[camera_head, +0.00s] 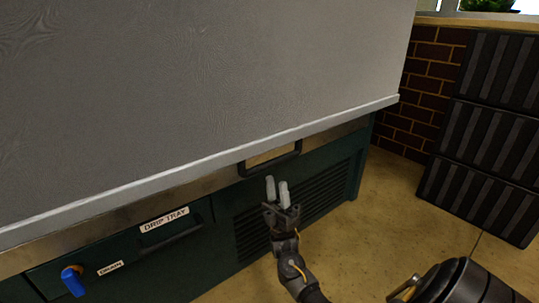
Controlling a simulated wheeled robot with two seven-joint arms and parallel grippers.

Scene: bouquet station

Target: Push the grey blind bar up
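The grey blind (200,90) is down and covers the upper front of the station. Its light grey bar (190,172) runs along the blind's bottom edge, slanting up to the right. A dark loop handle (271,160) hangs just below the bar, right of the picture's middle. My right gripper (277,188) is just below the handle in the picture, with its two pale fingers pointing up. The fingers are apart with nothing between them. Whether they touch the handle is hard to tell. My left gripper is not in view.
The dark green cabinet below has a drip tray drawer (170,229), a blue drain knob (73,281) and a vent grille (315,200). Black ribbed crates (480,190) stand by the brick wall (428,75) at right. Tan floor (385,205) lies open between.

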